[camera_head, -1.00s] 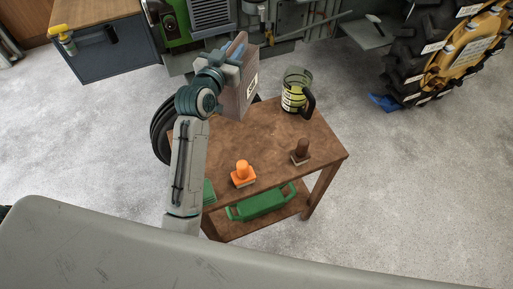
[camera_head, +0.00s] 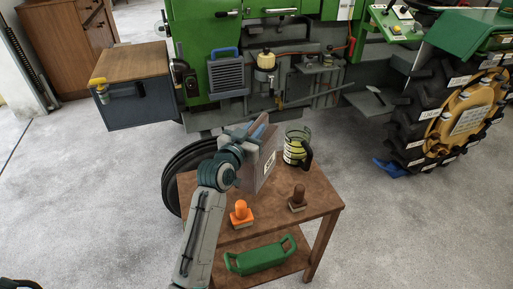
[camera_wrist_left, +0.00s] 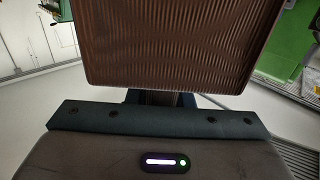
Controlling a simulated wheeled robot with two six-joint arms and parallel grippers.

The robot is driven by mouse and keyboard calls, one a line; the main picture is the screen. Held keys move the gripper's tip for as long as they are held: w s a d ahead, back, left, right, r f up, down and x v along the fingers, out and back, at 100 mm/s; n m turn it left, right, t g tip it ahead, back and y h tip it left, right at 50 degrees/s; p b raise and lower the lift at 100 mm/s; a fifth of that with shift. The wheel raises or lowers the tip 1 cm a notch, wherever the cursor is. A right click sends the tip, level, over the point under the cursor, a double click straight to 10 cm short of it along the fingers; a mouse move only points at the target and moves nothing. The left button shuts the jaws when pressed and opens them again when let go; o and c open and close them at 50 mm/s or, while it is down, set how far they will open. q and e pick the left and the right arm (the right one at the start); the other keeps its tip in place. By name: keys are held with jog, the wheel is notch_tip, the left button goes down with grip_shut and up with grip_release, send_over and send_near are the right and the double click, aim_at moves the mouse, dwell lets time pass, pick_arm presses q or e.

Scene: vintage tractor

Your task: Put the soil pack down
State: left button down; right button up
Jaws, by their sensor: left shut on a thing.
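The soil pack (camera_head: 260,163) is a brownish-grey box with a white label on its side. In the head view it is at the far left part of the small brown table (camera_head: 314,196). My left gripper (camera_head: 243,143) is shut on it from the left. The pack's ribbed brown face (camera_wrist_left: 180,40) fills the upper part of the left wrist view. The pack appears upright. I cannot tell whether its bottom touches the tabletop. My right gripper is not in view.
A green case (camera_head: 260,258) lies on the lower shelf. A green tractor (camera_head: 226,72) stands behind; the table's front right is clear.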

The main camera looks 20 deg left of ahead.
pick_arm(q)
notch_tip(320, 180, down, 2)
jog(key=shift+w+a+f, duration=0.1)
jog(key=shift+w+f, duration=0.05)
jog(key=shift+f, duration=0.4)
notch_tip(320, 180, down, 4)
jog(key=shift+r, duration=0.2)
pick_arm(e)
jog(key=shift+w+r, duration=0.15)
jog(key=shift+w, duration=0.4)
pick_arm(q)
jog(key=shift+f, duration=0.1)
jog(key=c, duration=1.3)
grip_release()
jog(key=shift+f, duration=0.1)
jog(key=shift+s, duration=0.2)
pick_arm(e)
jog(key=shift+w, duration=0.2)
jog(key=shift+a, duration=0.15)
